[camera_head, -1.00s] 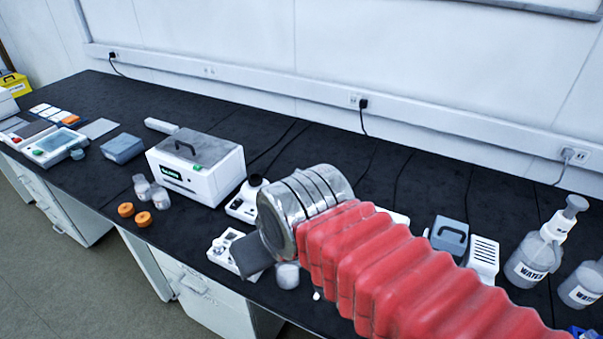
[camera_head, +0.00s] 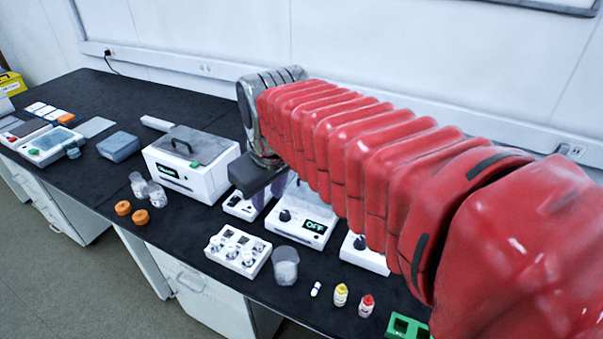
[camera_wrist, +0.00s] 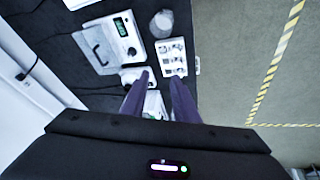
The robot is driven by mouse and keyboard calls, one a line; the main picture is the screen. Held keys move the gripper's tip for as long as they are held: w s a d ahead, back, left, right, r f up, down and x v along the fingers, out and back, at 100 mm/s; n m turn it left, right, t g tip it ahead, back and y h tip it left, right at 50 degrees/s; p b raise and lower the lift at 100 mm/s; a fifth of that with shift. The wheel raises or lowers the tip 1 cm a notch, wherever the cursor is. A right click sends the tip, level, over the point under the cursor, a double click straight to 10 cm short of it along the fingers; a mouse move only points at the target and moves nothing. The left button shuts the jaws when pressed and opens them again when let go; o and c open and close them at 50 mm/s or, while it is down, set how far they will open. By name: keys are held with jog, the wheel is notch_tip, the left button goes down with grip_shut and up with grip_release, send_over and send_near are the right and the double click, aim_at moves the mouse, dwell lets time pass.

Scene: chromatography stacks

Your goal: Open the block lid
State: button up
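A white block heater with a dark display reading OFF (camera_head: 303,222) stands at the counter's middle; my arm hides most of its top in the head view. In the wrist view its grey, see-through-looking lid with a handle (camera_wrist: 97,50) lies flat, apparently closed, on the wall side of the display. My gripper (camera_wrist: 158,78) shows two purple fingers apart, with nothing held between them. It hangs to the left of the heater in the head view, near a small white device with a dark knob (camera_head: 240,205). Its fingertips are apart from the lid.
A larger white box with a grey handled lid (camera_head: 190,160) stands left. A white vial rack (camera_head: 238,250) and clear beaker (camera_head: 285,265) are in front. Small yellow (camera_head: 340,294) and red-capped (camera_head: 367,305) bottles stand front right. The wall runs behind; the front edge is close.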

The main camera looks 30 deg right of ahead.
jog(key=w+d+f+n+g+h, duration=0.1)
jog(key=w+d+f+n+g, duration=0.2)
jog(key=w+d, duration=1.4)
jog(key=shift+d+f+n, duration=0.55)
jog(key=shift+d+n, duration=0.05)
jog(key=shift+d, duration=0.2)
send_over(305, 190)
jog(key=x, duration=0.4)
jog(key=s+a+x, duration=0.1)
jog(key=x, duration=0.3)
jog(key=a+x, duration=0.1)
jog(key=x, duration=0.4)
jog(key=shift+s+a+f, duration=0.1)
jog(key=shift+s+f, duration=0.15)
jog(key=shift+f, duration=0.15)
grip_shut()
jog(key=shift+a, duration=0.1)
